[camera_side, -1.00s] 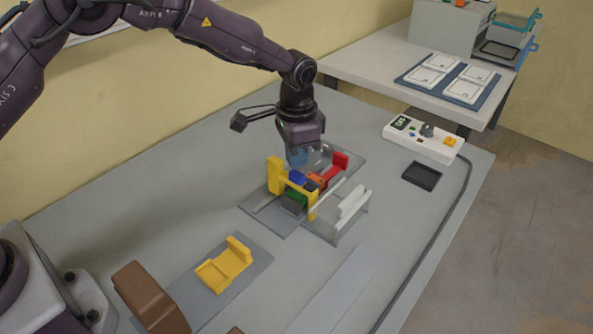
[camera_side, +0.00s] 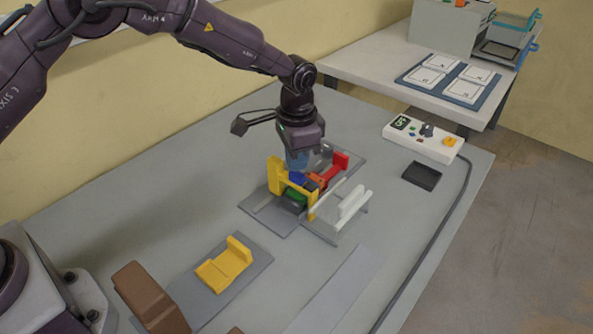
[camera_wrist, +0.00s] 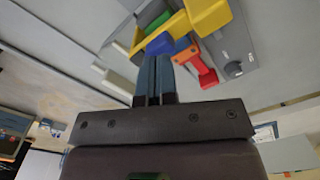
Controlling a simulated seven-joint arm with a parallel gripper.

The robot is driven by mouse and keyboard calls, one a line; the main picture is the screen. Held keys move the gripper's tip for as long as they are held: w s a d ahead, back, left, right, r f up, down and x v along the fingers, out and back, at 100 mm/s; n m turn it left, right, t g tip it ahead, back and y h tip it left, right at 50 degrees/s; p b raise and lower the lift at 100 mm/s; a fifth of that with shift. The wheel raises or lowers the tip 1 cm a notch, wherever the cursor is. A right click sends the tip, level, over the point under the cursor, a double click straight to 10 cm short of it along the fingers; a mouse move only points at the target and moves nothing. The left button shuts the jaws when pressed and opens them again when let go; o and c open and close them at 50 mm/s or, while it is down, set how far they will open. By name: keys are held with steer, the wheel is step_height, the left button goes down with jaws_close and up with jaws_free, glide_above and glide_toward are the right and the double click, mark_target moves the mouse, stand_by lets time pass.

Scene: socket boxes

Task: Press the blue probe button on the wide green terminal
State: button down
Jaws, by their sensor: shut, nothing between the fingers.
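A green block (camera_side: 295,195), which looks like the green terminal, sits between yellow uprights (camera_side: 276,176) on a grey plate. A blue block (camera_side: 296,177) stands beside it; I cannot tell whether this is the probe button. In the wrist view the green block (camera_wrist: 156,22) and the blue block (camera_wrist: 161,43) lie just beyond my fingertips. My gripper (camera_side: 298,167) is shut and empty, pointing down over the blue block. In the wrist view its fingers (camera_wrist: 157,57) overlap the blue block's edge; I cannot tell whether they touch it.
An orange block (camera_side: 315,180) and a red block (camera_side: 337,166) stand close to the blue one. A white rail piece (camera_side: 350,203) is to their right. A yellow bracket (camera_side: 225,264) lies nearer the front. A white control box (camera_side: 424,139) and a dark pad (camera_side: 421,176) are at the right.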

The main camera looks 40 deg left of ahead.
mark_target(296, 174)
steer(key=shift+f, duration=1.05)
steer(key=shift+r, duration=3)
steer(key=shift+s+f, duration=0.1)
steer(key=shift+f, duration=0.1)
steer(key=s+a+r+n+t, duration=0.2)
steer(key=s+a+r, duration=0.2)
steer(key=s, duration=0.6)
steer(key=s+a+r+n+t, duration=0.1)
steer(key=s+a+r, duration=0.3)
steer(key=s+r, duration=0.5)
steer(key=s+a+r+n+t, duration=0.2)
steer(key=s+r, duration=0.5)
steer(key=s, duration=0.4)
steer(key=shift+a+n+t, duration=0.3)
steer(key=shift+a+n, duration=0.2)
steer(key=shift+a, duration=0.5)
